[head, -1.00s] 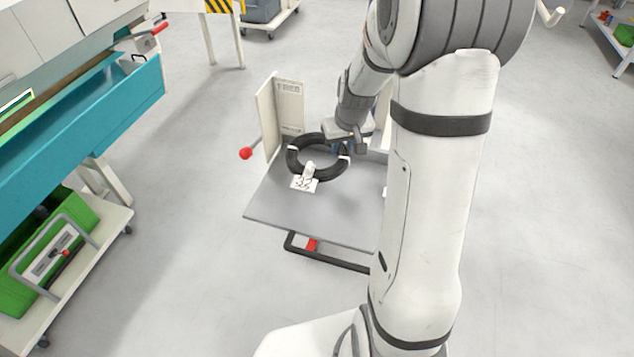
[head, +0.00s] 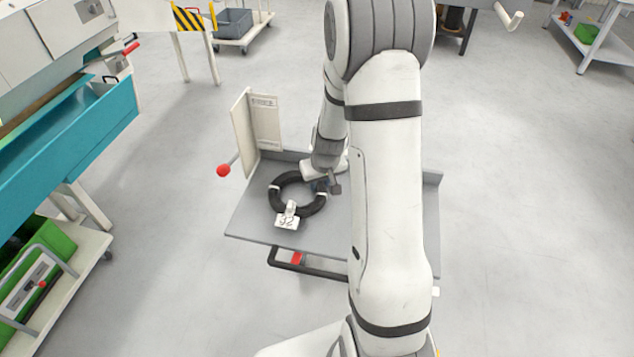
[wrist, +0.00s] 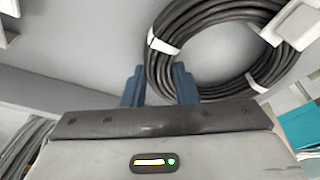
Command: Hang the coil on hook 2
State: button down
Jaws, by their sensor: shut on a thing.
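My gripper (head: 328,187) is at the coil's right side. In the wrist view, the blue fingers of my gripper (wrist: 158,85) are shut on the left rim of the coil (wrist: 157,68). A white hook-like arm (head: 508,18) shows at the top right; its number is not readable.
A white upright panel (head: 265,122) and a red-knobbed lever (head: 223,170) stand at the tray's back left. A teal bench (head: 90,135) is at the left, a shelf cart (head: 590,40) far right. Floor at right is clear.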

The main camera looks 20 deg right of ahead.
jog(key=shift+f, duration=0.1)
jog(key=c, duration=1.1)
grip_release()
jog(key=shift+c, duration=0.2)
jog(key=v, duration=0.7)
jog(key=shift+a+r, duration=0.2)
jog(key=shift+r, duration=0.2)
jog(key=s+a+r, duration=0.4)
jog(key=s+r, duration=0.3)
jog(key=s, duration=0.3)
jog(key=s+a+r, duration=0.3)
jog(key=s+r, duration=0.4)
jog(key=s, duration=0.3)
jog(key=shift+s+a+r, duration=0.25)
jog(key=shift+s+a, duration=0.1)
jog(key=shift+s, duration=0.05)
